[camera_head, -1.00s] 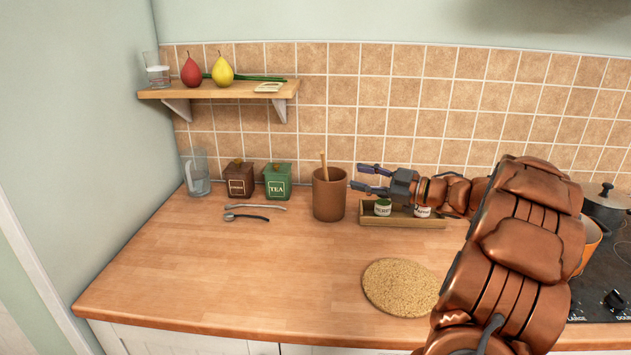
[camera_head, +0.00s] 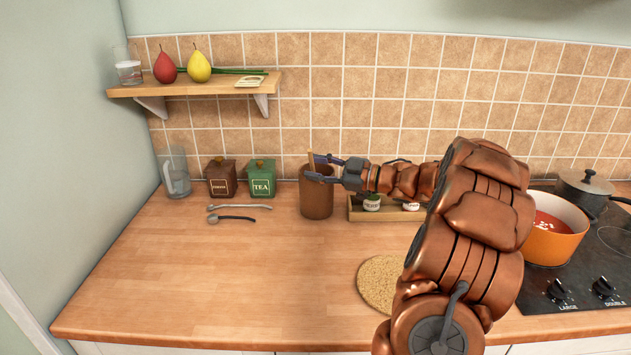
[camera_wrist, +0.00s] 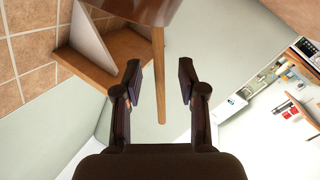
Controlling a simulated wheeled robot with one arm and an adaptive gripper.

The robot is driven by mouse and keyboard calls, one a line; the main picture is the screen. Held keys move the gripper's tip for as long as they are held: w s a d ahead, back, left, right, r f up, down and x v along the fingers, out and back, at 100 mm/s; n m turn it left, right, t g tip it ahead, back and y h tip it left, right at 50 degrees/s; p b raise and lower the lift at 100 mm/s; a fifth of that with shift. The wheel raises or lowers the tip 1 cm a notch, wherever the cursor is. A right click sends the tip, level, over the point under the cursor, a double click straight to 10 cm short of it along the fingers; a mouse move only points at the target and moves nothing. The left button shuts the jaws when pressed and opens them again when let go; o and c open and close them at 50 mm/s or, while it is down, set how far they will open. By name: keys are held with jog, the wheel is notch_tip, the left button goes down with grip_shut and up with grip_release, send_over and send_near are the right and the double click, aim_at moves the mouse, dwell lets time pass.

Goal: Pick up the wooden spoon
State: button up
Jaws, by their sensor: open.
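The wooden spoon (camera_head: 311,163) stands in a brown clay pot (camera_head: 316,199) near the tiled wall, with only its handle showing above the rim. The part inside the pot is hidden. My gripper (camera_head: 318,168) is at the pot's rim, coming from the right, with its fingers at the handle. In the wrist view the spoon handle (camera_wrist: 159,80) runs between the two open fingers (camera_wrist: 158,80) without visible contact. The pot's rim (camera_wrist: 135,8) shows at the top of the wrist view.
A wooden tray with small jars (camera_head: 385,212) stands right of the pot, beneath my arm. A brown canister (camera_head: 222,179) and a green tea canister (camera_head: 261,179) stand left. Two metal utensils (camera_head: 238,213) lie before them. An orange pot (camera_head: 553,240) is on the hob at right.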

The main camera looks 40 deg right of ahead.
jog(key=shift+x, duration=0.85)
jog(key=shift+c, duration=0.2)
grip_shut()
